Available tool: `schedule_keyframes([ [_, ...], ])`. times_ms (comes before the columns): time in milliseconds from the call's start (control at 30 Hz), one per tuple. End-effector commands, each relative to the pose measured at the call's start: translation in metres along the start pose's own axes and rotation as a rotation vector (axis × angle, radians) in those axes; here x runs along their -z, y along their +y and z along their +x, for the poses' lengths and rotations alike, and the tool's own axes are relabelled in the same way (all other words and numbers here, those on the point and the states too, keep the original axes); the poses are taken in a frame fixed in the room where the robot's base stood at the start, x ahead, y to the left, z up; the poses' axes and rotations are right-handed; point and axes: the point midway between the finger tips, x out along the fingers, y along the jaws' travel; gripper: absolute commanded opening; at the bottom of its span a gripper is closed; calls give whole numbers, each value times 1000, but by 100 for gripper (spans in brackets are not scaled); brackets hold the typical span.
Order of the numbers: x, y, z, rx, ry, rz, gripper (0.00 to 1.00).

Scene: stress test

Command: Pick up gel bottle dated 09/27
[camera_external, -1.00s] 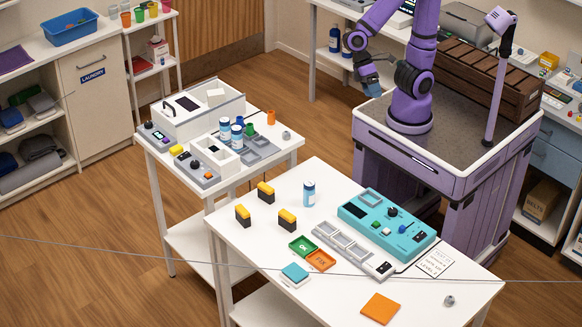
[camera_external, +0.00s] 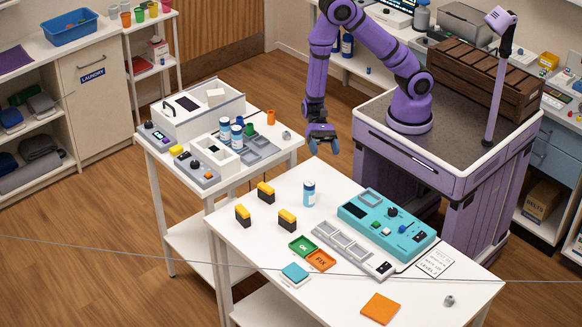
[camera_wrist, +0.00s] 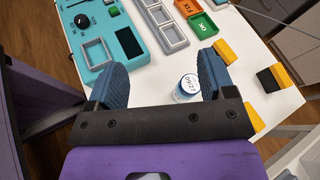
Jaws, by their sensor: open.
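The gel bottle (camera_external: 309,193) stands upright on the near white table, white and blue with a light cap. In the wrist view the cap of this bottle (camera_wrist: 187,90) reads 09/27. It shows between my fingers there, closer to the right one. My gripper (camera_external: 322,146) is open and empty, pointing down above and behind the bottle near the table's back edge. In the wrist view my gripper (camera_wrist: 164,77) has its two blue fingers spread wide. I see no contact with the bottle.
Several yellow-and-black blocks (camera_external: 287,219) stand left of the bottle. A teal control box (camera_external: 387,221) and a grey slotted tray (camera_external: 345,246) lie to its right. More blue-and-white bottles (camera_external: 237,137) stand on the side table, their dates unreadable. The near table (camera_external: 340,300) has clear room in front.

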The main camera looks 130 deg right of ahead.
Motion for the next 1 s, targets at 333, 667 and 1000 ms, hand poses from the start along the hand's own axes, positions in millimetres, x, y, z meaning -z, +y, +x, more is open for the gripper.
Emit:
schedule_keyframes([
  [333,119,4,-2,273,45,312,76],
  [667,150,5,6,343,67,379,76],
  [1000,155,-8,45,343,67,379,76],
])
